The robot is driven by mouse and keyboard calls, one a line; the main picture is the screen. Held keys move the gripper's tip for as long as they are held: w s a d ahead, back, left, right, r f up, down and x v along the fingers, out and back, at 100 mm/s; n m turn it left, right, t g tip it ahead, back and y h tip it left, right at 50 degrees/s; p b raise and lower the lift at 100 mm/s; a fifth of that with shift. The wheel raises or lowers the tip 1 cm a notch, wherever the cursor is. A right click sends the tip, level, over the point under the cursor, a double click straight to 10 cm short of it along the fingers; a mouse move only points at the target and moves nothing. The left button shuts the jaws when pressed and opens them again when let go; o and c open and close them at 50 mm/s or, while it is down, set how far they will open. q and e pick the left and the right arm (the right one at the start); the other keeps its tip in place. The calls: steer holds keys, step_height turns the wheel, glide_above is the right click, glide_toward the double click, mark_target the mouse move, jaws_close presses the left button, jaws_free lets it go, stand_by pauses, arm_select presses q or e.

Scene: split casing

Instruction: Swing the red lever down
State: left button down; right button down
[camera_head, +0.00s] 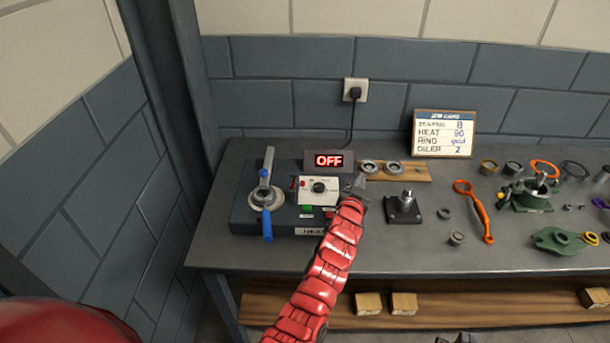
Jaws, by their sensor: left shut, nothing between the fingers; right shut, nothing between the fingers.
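A dark heater unit (247,214) stands at the left of the bench, with a white control panel (318,198) that has a black knob. A small red part (293,184) shows at the panel's left edge; it may be the red lever, but it is too small to tell its position. My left gripper (359,184) is shut and empty, just right of the panel and apart from the red part. My red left forearm hides the panel's lower right surroundings. My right gripper (458,339) barely shows at the bottom edge, shut and empty.
A lit OFF display (328,160) stands behind the panel. A blue-handled clamp (266,200) is at its left. A wooden strip with rings (411,172), a black post block (403,210) and an orange wrench (476,212) lie to the right. The bench front is clear.

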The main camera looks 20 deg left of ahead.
arm_select(q)
steer(key=s+a+r+n+g+y+p, duration=0.2)
steer(key=s+a+r+n+g+y, duration=0.3)
steer(key=g, duration=0.7)
steer(key=s+a+r+y, duration=0.1)
steer(key=s+r+y, duration=0.1)
steer(key=s+r, duration=0.1)
steer(key=shift+a+g, duration=0.3)
steer(key=p, duration=0.8)
glide_toward(297, 183)
steer(key=w+x, duration=0.1)
steer(key=x, duration=0.5)
steer(key=shift+s+d+r, duration=0.1)
steer(key=shift+d+r, duration=0.05)
steer(key=shift+r, duration=0.05)
